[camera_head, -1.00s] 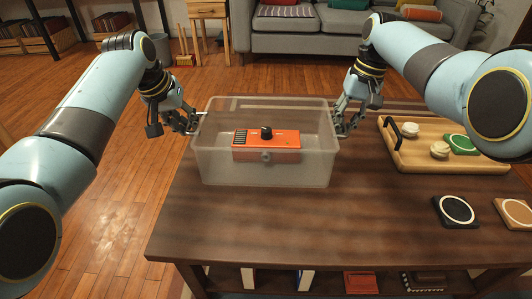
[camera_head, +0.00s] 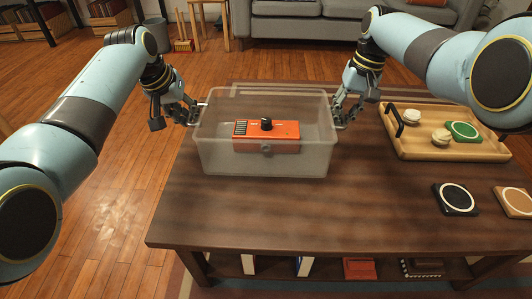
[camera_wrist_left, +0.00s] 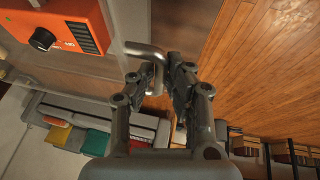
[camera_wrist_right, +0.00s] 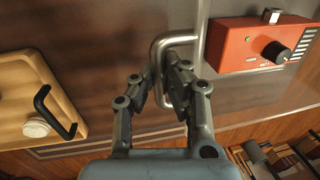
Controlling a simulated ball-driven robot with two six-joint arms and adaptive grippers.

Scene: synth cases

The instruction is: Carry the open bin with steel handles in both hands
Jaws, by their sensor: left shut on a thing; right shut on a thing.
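The open clear bin (camera_head: 222,157) is at the left part of the wooden table, level, with an orange box with a black knob (camera_head: 280,141) inside it. My left gripper (camera_head: 194,115) is shut on the steel handle at the bin's left end; that handle shows in the left wrist view (camera_wrist_left: 143,50). My right gripper (camera_head: 338,117) is shut on the steel handle at the right end, which shows in the right wrist view (camera_wrist_right: 160,50). I cannot tell for sure whether the bin's bottom touches the table.
A wooden tray (camera_head: 420,152) with a black handle, pale round things and a green coaster lies right of the bin. A black coaster (camera_head: 455,198) and a tan coaster (camera_head: 515,201) lie at the front right. The table's (camera_head: 300,215) front is clear. A grey sofa (camera_head: 300,28) stands behind.

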